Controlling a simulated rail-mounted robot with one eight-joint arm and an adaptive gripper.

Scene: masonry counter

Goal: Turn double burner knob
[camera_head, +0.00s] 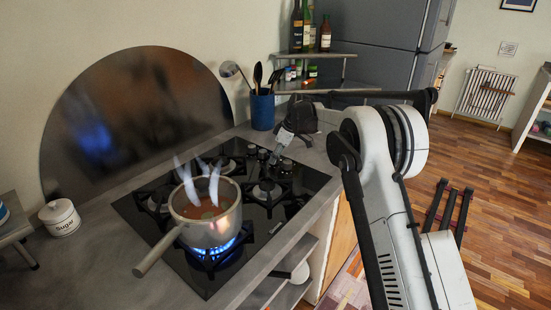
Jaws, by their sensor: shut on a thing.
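A black glass cooktop (240,255) is set in the grey counter. A row of small knobs lies along its far right part, one of them a silver knob (287,166). My gripper (273,161) reaches down to this row from above and is shut on one of the knobs. Its fingers cover most of that knob, so I cannot tell its angle or its marking. A saucepan (206,216) with reddish contents and rising steam stands on the front burner, where blue flames (210,250) burn below it.
A blue utensil holder (262,111) stands behind my gripper, below a shelf (315,55) with bottles. The pan handle (157,252) sticks out to the front left. A sugar jar (60,217) stands at the left.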

